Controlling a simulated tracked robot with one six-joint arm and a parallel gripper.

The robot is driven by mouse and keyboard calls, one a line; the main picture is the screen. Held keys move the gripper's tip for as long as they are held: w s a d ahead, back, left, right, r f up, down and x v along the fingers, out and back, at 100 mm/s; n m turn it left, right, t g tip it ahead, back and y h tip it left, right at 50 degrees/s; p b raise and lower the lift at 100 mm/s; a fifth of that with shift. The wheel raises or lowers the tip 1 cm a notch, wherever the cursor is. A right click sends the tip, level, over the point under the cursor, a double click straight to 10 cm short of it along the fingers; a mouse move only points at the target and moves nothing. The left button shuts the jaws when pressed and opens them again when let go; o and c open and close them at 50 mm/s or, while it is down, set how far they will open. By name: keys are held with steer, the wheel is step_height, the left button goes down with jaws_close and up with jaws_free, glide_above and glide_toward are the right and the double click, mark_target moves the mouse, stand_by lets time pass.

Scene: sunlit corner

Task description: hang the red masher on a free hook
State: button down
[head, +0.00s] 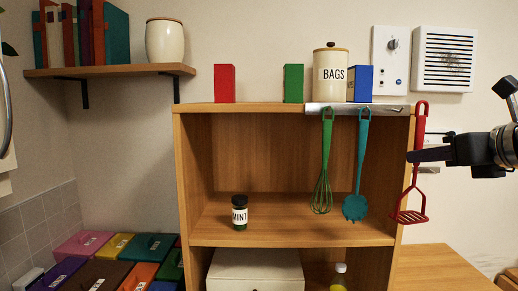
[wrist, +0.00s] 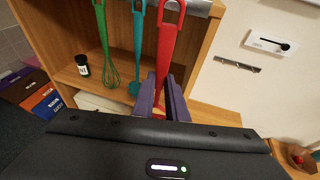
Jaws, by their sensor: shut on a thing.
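The red masher (head: 417,135) hangs upright, its loop at the top and its slotted head at the bottom. My gripper (head: 413,156) is shut on its handle, and the purple fingers show around it in the wrist view (wrist: 166,100). The masher's loop is level with the metal rail (head: 340,108), beside its right end. I cannot tell whether it touches a hook. A green whisk (head: 323,180) and a teal utensil (head: 359,165) hang from the rail to the left. The rail's hooks are too small to make out.
The rail runs along the top front edge of a wooden shelf unit (head: 188,150). A BAGS canister (head: 330,62), red, green and blue blocks stand on top. A MINT jar (head: 240,213) stands inside. A white wall panel (head: 443,60) is at the upper right.

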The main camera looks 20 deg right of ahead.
steer(key=shift+w+d, duration=0.1)
steer(key=shift+w, duration=0.05)
steer(key=w+d+f, duration=0.1)
steer(key=w+d, duration=0.1)
steer(key=w, duration=0.7)
steer(key=shift+d+f, duration=0.35)
stand_by(1.3)
stand_by(0.5)
steer(key=c, duration=1.7)
jaws_free()
steer(key=v, duration=1.3)
steer(key=shift+s+r, duration=0.1)
steer(key=shift+s, duration=0.25)
